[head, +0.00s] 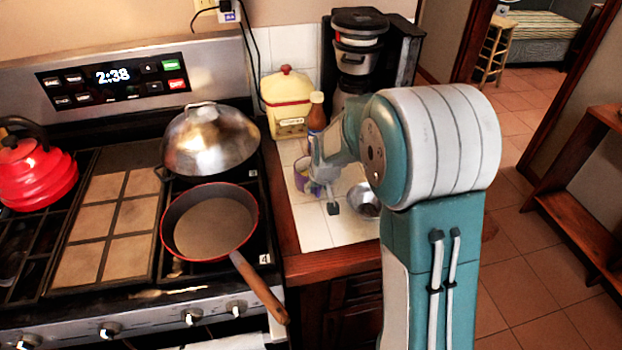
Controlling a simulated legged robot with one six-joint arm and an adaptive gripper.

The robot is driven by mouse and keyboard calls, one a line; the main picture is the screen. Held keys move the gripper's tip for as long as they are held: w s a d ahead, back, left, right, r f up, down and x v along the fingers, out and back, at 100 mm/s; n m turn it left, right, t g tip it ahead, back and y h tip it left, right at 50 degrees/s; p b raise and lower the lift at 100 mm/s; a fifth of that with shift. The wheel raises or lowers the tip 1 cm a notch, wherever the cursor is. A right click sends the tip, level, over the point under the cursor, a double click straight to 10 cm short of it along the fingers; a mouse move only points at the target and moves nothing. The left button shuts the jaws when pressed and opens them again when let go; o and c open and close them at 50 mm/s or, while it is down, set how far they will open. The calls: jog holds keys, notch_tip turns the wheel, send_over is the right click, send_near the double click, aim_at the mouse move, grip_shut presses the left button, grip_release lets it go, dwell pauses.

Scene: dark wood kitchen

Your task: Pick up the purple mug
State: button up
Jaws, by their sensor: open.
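The purple mug (301,172) stands on the white tiled counter right of the stove. Only its left part and some of its rim show; my gripper hides the rest. My gripper (323,196) points down at the counter, in front of and just right of the mug in the picture. It is open. One dark fingertip shows clearly low down near the tiles. I cannot tell whether a finger touches the mug.
A metal bowl (363,200) sits close right of my gripper. A brown bottle (316,112), a yellow canister (287,98) and a coffee maker (357,50) stand behind. Left, the stove holds a red-rimmed pan (212,228), a domed metal lid (209,140) and a red kettle (36,176).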

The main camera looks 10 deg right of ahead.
jog(key=shift+x, duration=0.85)
jog(key=shift+a, duration=0.2)
grip_shut()
jog(key=shift+r, duration=0.25)
